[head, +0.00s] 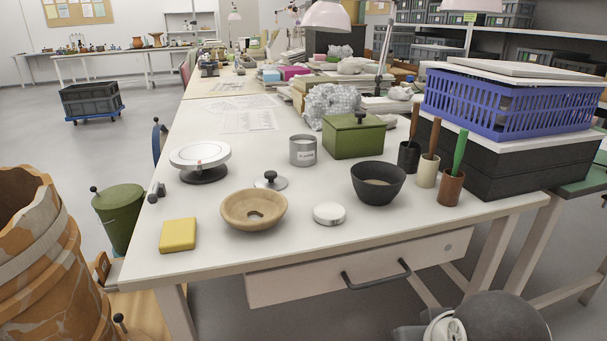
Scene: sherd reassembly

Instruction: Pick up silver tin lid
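The silver tin lid (277,184) lies flat on the white table (225,188), a shiny disc with a black knob on top. It is just behind the wooden bowl (238,206) and in front of the silver tin (303,151). The tin is an open-looking cylinder with a label, standing upright and apart from the lid. My gripper's fingers are not visible; only a dark rounded part of my own arm shows at the bottom right, well away from the lid.
A white round turntable (200,157) stands left of the lid. A yellow block (178,235), white round puck (329,213) and black bowl (378,183) are near the front. A green box (353,137) and tool cups (428,171) stand right. The table's front edge is clear.

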